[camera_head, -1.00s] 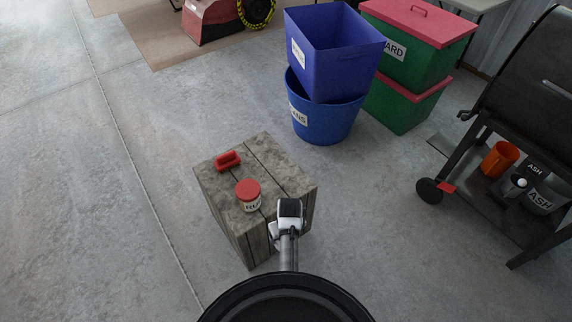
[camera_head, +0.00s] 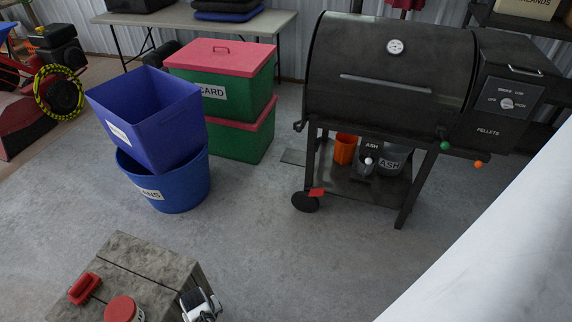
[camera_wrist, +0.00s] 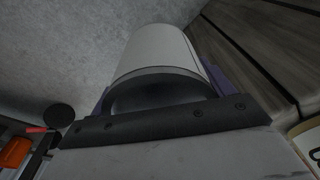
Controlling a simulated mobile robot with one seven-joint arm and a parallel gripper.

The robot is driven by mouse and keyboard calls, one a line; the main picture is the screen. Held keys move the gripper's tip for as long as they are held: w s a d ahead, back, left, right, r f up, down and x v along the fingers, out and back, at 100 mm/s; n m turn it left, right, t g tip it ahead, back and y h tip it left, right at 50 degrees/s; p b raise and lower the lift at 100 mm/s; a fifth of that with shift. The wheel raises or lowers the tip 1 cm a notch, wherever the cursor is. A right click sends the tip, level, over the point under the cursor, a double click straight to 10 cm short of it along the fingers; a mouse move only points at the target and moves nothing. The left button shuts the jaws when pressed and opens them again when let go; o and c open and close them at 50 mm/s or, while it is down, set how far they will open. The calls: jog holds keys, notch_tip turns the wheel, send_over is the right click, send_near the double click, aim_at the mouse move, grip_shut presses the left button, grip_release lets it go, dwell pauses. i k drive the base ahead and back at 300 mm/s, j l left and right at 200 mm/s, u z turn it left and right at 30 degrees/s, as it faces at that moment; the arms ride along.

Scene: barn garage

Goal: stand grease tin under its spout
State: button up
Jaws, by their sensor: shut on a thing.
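My gripper (camera_head: 200,306) is at the lower edge of the head view, beside the right side of a wooden crate. In the wrist view it is shut on a pale, hollow cylinder (camera_wrist: 157,52), which looks like the grease tin. Its dark open end faces the camera, and purple finger edges show on both sides. The dark barrel grill (camera_head: 385,75) stands at the right of the head view, with a green knob (camera_head: 445,145) and an orange knob (camera_head: 478,164) low on its right. I cannot clearly make out the spout.
The crate (camera_head: 150,270) bears a red-lidded tin (camera_head: 123,309) and a red handle-like object (camera_head: 84,288). The grill's lower shelf holds an orange cup (camera_head: 345,148) and ash containers (camera_head: 392,162). Blue bins (camera_head: 168,185) and green boxes (camera_head: 238,140) stand left. Floor (camera_head: 270,240) before the grill is clear.

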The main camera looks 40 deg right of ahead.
aim_at(294, 156)
jog(key=i+l, duration=0.35)
jog(key=l, duration=0.15)
jog(key=i+l, duration=0.35)
jog(key=l, duration=0.15)
jog(key=i+l+z, duration=0.1)
jog(key=i+l, duration=0.2)
jog(key=l, duration=0.2)
jog(key=i+l, duration=0.15)
jog(key=i, duration=0.3)
jog(key=i+l, duration=0.15)
jog(key=i, duration=0.25)
jog(key=i+l, duration=0.15)
jog(key=i, duration=0.3)
